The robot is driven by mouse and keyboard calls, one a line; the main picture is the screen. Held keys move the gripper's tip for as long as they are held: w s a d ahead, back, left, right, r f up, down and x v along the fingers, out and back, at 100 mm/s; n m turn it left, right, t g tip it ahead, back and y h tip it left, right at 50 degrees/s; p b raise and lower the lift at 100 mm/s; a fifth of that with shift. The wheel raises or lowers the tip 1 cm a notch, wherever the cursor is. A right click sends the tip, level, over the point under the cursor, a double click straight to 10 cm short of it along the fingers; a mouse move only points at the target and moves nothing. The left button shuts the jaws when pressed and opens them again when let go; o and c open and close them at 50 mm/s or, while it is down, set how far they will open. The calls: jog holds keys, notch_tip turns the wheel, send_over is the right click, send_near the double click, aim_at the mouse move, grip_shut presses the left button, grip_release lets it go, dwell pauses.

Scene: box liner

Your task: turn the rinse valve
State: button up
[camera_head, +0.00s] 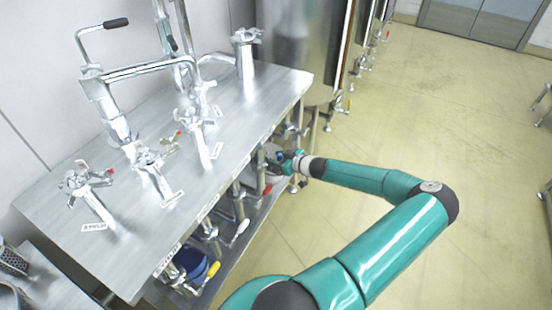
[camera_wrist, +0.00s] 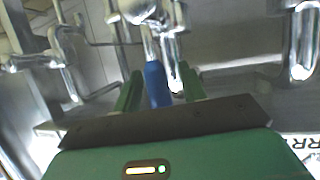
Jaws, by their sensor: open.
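My gripper (camera_head: 285,160) reaches under the front edge of the steel table, among the valves and pipes there. In the wrist view, my gripper (camera_wrist: 162,76) is open, with its two green fingers apart. A blue valve handle (camera_wrist: 157,88) on a metal stem shows between the fingers; whether either finger touches it, I cannot tell. No label in view lets me tell which valve is the rinse valve. In the head view, my gripper and the table edge hide most of the valve there.
The steel table (camera_head: 150,232) carries several upright pipe fittings. Below its edge are a red handle (camera_head: 267,189), a white handle (camera_head: 241,231) and a yellow handle (camera_head: 211,272). Metal tanks (camera_head: 300,45) stand behind. The floor (camera_head: 430,130) to the right is clear.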

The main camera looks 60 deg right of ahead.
jog(key=v, duration=1.3)
jog(key=shift+r, duration=0.15)
jog(key=shift+s, duration=0.15)
